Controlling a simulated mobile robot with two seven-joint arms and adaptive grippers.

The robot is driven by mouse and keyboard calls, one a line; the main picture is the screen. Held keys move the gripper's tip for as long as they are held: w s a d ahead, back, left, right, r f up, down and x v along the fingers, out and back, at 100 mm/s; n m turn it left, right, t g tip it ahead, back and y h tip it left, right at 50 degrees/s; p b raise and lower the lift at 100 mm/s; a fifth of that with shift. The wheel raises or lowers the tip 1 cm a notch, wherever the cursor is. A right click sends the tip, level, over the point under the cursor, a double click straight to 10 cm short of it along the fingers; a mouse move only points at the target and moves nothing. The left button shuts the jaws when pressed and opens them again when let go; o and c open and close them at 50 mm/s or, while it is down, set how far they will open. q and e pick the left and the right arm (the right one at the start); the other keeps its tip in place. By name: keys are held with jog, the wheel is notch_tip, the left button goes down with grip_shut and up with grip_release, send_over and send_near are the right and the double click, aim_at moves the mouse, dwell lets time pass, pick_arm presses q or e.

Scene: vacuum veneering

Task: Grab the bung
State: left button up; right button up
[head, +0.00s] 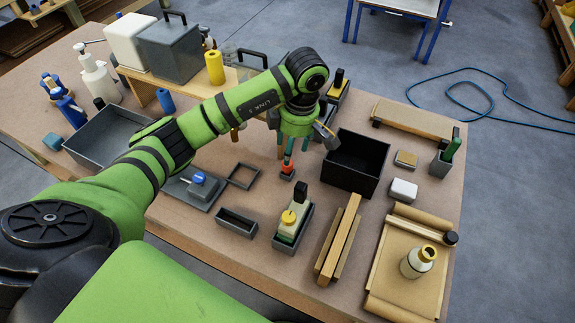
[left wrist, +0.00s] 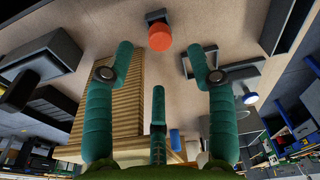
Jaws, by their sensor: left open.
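The bung looks to be the orange-red round piece (head: 287,168) on a small dark block (head: 287,177) near the middle of the table. In the left wrist view the orange bung (left wrist: 159,37) shows ahead of the fingertips, roughly centred between them, with the dark block (left wrist: 155,15) behind it. My left gripper (head: 289,157) points down just above it in the head view. Its teal fingers (left wrist: 161,52) are spread apart with nothing between them. Whether a fingertip touches the bung cannot be told. My right gripper is in neither view.
A black open box (head: 357,162) stands right of my left gripper. A grey plate with a blue knob (head: 198,178) and a thin square frame (head: 244,176) lie left.

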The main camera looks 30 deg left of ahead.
aim_at(287, 170)
pick_arm(q)
jog(key=f, duration=0.2)
jog(key=f+p, duration=0.2)
jog(key=f, duration=0.1)
jog(key=shift+s+a+f, duration=0.15)
jog(key=shift+a+f, duration=0.15)
jog(key=shift+f, duration=0.35)
jog(key=c, duration=0.8)
